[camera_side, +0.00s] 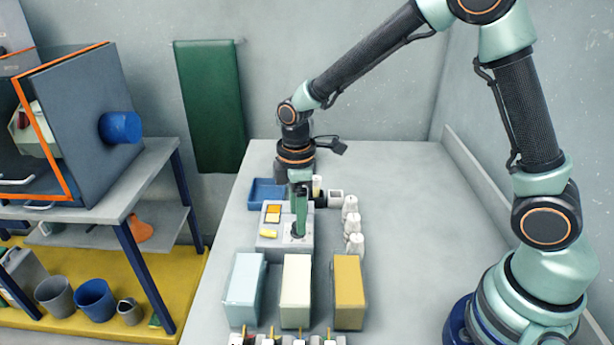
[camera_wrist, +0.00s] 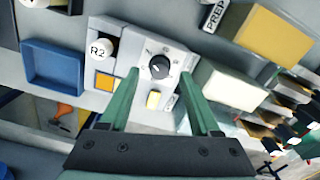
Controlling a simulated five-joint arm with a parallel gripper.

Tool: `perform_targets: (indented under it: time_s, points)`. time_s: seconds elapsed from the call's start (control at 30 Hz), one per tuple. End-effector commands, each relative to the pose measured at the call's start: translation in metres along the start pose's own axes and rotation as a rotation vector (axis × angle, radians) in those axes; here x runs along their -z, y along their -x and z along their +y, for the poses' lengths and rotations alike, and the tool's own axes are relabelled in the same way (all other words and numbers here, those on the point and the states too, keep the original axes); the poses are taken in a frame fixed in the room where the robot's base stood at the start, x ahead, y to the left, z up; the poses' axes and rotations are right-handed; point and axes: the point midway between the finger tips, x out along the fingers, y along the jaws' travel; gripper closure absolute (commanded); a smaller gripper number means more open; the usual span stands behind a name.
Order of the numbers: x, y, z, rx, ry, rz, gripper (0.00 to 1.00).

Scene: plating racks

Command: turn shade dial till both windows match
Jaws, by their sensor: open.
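The grey shade box (camera_side: 266,243) stands on the bench, with a black dial (camera_wrist: 159,66) on its top face. In the wrist view the dial lies between my gripper's (camera_wrist: 160,74) two green fingertips, apart from both. My gripper is open and points down over the dial; in the side view the gripper (camera_side: 299,232) partly hides it. The orange window also shows in the wrist view (camera_wrist: 104,82). The two differ in colour. The dial's exact setting is too small to read.
A blue tray (camera_side: 258,195) is behind the box. White bottles (camera_side: 350,225) stand in a row to its right. Pale blue (camera_side: 244,290), cream (camera_side: 295,290) and yellow (camera_side: 348,290) blocks stand in front. The bench's right side is clear.

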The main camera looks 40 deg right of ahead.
Motion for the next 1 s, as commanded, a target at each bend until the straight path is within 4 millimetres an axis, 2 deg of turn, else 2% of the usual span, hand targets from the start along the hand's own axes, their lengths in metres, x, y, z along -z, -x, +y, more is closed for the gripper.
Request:
perform_targets:
  time_s: [0.1,0.2,0.57,0.6,0.73,1.0]
  points:
    - [0.0,-0.015,0.0,0.002,0.0,-0.002,0.36]
    - [0.0,-0.022,0.0,0.001,-0.001,-0.001,0.36]
    - [0.0,-0.026,0.0,-0.001,-0.001,0.001,0.36]
    - [0.0,-0.026,0.0,-0.001,-0.001,0.001,0.52]
    - [0.0,-0.026,0.0,-0.001,-0.001,0.001,1.0]
    - [0.0,-0.025,0.0,-0.001,-0.013,0.001,1.0]
